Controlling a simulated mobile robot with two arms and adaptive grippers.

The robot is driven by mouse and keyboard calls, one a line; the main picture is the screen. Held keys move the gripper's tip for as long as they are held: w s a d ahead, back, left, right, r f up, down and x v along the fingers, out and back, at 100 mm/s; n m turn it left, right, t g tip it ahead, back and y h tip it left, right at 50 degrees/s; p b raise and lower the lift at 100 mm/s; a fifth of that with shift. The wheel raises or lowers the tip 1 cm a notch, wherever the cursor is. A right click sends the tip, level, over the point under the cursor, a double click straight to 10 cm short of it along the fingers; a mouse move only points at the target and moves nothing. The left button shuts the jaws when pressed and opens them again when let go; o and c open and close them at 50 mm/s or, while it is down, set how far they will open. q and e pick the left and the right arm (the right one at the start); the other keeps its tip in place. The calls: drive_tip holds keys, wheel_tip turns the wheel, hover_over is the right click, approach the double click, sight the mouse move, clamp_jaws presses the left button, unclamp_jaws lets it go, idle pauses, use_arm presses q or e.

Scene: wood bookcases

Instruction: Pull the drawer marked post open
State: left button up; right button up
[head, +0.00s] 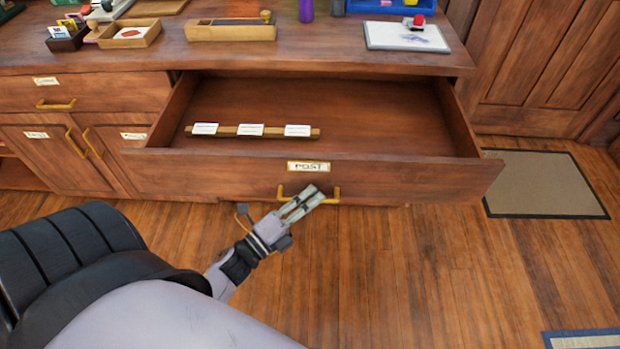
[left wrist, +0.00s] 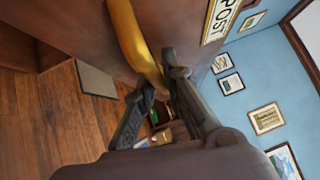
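The wooden drawer marked POST (head: 400,182) is pulled well out from under the counter, with its inside showing. Its label (head: 309,167) sits on the front above a brass handle (head: 334,195). My left gripper (head: 317,194) is at this handle, reaching from below left. In the left wrist view the handle (left wrist: 130,35) runs between the fingertips (left wrist: 157,84), which look closed on it. The exact contact is partly hidden. The POST label also shows in the left wrist view (left wrist: 222,17). My right gripper is in neither view.
Inside the drawer lies a wooden strip with white cards (head: 250,130). A shut drawer (head: 90,92) and cupboard doors (head: 90,160) are at left. The counter (head: 330,50) holds trays and a stamp pad. A mat (head: 545,185) lies at right; the floor in front is clear.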

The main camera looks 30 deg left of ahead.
use_arm(q)
drive_tip(key=o, duration=0.4)
drive_tip(key=shift+o, duration=0.2)
drive_tip(key=v, duration=1.2)
